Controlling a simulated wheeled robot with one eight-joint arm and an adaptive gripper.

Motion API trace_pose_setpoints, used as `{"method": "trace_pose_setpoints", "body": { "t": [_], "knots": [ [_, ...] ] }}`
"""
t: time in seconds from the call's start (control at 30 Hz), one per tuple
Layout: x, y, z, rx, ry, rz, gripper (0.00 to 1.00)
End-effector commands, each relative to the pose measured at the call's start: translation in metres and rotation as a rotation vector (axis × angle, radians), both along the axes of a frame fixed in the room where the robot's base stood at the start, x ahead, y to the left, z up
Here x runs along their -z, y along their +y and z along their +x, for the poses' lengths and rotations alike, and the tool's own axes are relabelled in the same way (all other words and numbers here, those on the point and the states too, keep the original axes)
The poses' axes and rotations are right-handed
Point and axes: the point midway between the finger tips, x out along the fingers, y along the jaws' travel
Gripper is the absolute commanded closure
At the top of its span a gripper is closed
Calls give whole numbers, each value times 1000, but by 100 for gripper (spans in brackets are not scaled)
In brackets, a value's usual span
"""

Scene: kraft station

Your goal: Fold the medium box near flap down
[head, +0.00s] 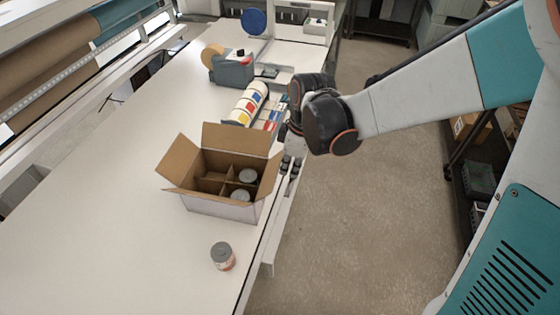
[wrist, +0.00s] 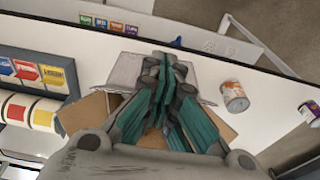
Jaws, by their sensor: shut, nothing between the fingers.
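The medium box (head: 222,208) stands on the white table, white outside and brown inside. Its far flap (head: 237,139) stands up, and its left flap (head: 181,160) and right flap (head: 271,172) spread outward. No near flap clearly stands above the front edge; I cannot tell how it lies. Inside are brown dividers and two cans (head: 247,176). My gripper (head: 289,160) is beyond the box's right side, by the table edge. In the wrist view its fingers (wrist: 163,68) are shut and empty, hiding much of the box, whose brown flap (wrist: 85,110) shows beside them.
A can (head: 222,257) stands on the table in front of the box; it also shows in the wrist view (wrist: 235,97). Behind the box are a rack of coloured rolls (head: 247,103) and a grey tape dispenser (head: 232,70). The table left of the box is clear.

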Motion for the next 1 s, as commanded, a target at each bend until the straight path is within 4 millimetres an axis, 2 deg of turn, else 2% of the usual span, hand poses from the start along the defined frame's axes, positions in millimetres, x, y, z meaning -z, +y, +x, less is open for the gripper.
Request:
{"method": "trace_pose_setpoints", "body": {
  "t": [0.53,1.0],
  "knots": [
    [0,1,0,0,0,0,100],
    [-1,36,10,-2,0,0,100]
  ]
}}
